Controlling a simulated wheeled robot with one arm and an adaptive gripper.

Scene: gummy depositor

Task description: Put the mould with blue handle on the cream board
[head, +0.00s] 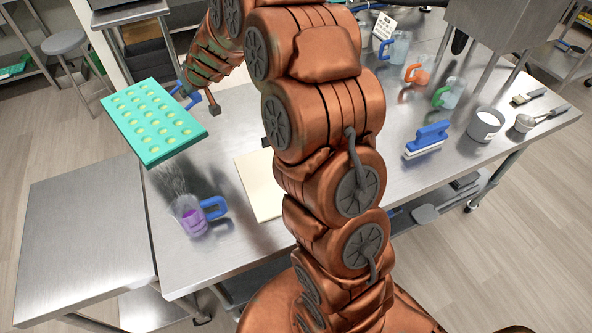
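The mould (150,124) is a teal tray with rows of yellow-green cavities. It is held in the air above the left edge of the table, tilted in the picture. Its blue handle (187,97) is on its right side, at my gripper (203,104). My gripper appears shut on this handle, though its fingers are small and partly hidden. The cream board (257,188) lies on the table to the right of and below the mould in the picture. My arm hides the board's right part, and the visible part is bare.
A jug with purple contents and a blue handle (194,220) stands left of the board. A blue scraper-like tool (427,140), a white tub (484,126) and several jugs, one orange (417,74), stand right of my arm. A lower steel table (85,238) adjoins at left.

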